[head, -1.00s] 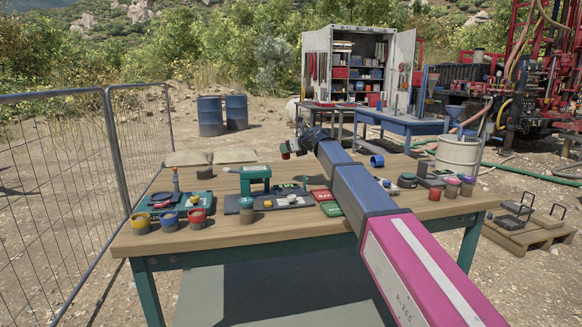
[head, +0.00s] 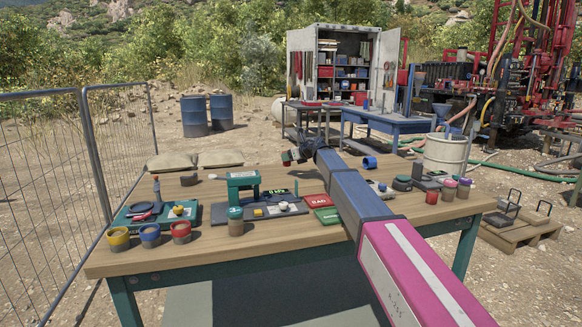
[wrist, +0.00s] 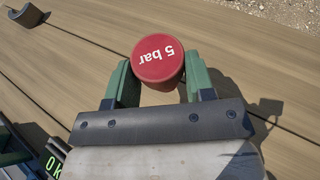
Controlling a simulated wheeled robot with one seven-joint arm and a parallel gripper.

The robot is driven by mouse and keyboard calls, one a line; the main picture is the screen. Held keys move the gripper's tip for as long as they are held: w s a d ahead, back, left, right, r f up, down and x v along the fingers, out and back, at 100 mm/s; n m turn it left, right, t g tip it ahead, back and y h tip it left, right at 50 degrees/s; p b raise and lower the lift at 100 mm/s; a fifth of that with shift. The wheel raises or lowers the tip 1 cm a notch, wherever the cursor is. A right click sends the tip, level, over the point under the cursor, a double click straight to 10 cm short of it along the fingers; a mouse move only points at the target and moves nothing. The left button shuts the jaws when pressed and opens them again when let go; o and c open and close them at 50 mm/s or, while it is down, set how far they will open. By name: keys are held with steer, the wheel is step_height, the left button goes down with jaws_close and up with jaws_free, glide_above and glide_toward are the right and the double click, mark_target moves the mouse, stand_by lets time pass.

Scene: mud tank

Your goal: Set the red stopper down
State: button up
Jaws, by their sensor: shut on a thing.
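The red stopper (wrist: 158,62) is round, with "5 bar" in white on its top. In the wrist view my gripper (wrist: 160,82) is shut on it, a green finger on each side. Bare wooden planks lie below it; a gap to the table cannot be judged exactly. In the head view my gripper (head: 288,157) is small and dark over the far part of the wooden table (head: 270,260). The stopper is too small there to make out clearly.
A green press-like stand (head: 243,180) sits mid-table. Red and green boxes marked RAG (head: 315,201) lie beside my arm. Yellow, blue and red pots (head: 150,235) stand at the front left. Planks around the stopper are bare.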

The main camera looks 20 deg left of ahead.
steer(key=shift+w+d+f, duration=0.2)
steer(key=shift+w+f, duration=0.1)
steer(key=shift+w, duration=0.2)
steer(key=shift+f, duration=2)
steer(key=o, duration=0.9)
steer(key=shift+f, duration=0.1)
steer(key=shift+s+d, duration=0.15)
steer(key=shift+d, duration=0.05)
steer(key=v, duration=1.1)
steer(key=shift+s+d+r, duration=0.1)
steer(key=shift+d+r, duration=0.1)
steer(key=shift+r, duration=0.15)
